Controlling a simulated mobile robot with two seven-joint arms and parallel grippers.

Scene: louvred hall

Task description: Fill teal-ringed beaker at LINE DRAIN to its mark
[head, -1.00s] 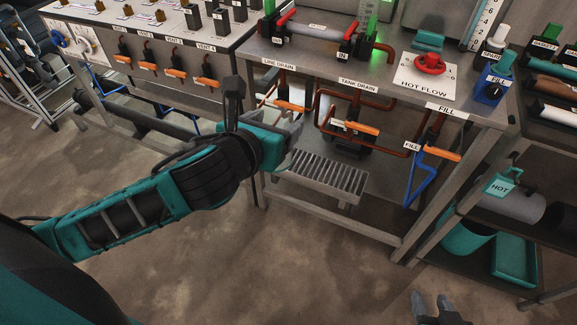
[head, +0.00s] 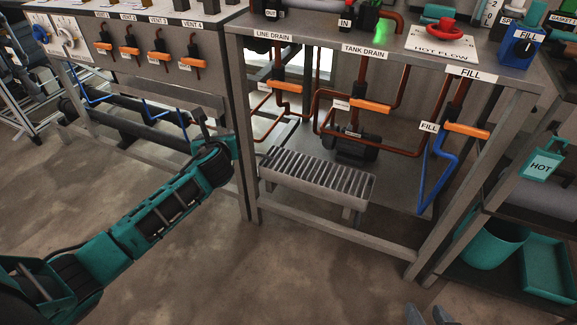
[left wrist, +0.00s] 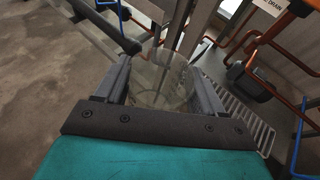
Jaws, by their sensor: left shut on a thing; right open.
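My left gripper (left wrist: 165,85) is shut on a clear glass beaker (left wrist: 160,78) in the left wrist view. I cannot make out its teal ring, its mark or any liquid. In the head view my left arm reaches in from the left to just left of the slatted drain tray (head: 318,184); its fingers and the beaker are hard to make out there. The LINE DRAIN label (head: 272,36) is on the bench edge, with an orange valve handle (head: 279,87) on the copper pipe below it. My right gripper (head: 429,315) is open and empty at the bottom edge.
The TANK DRAIN handle (head: 363,105) and FILL handle (head: 466,130) are further right. A bench leg (head: 243,150) stands close to my left arm. A teal bin (head: 490,245) and tray (head: 548,268) sit on a low shelf at right. The floor in front is clear.

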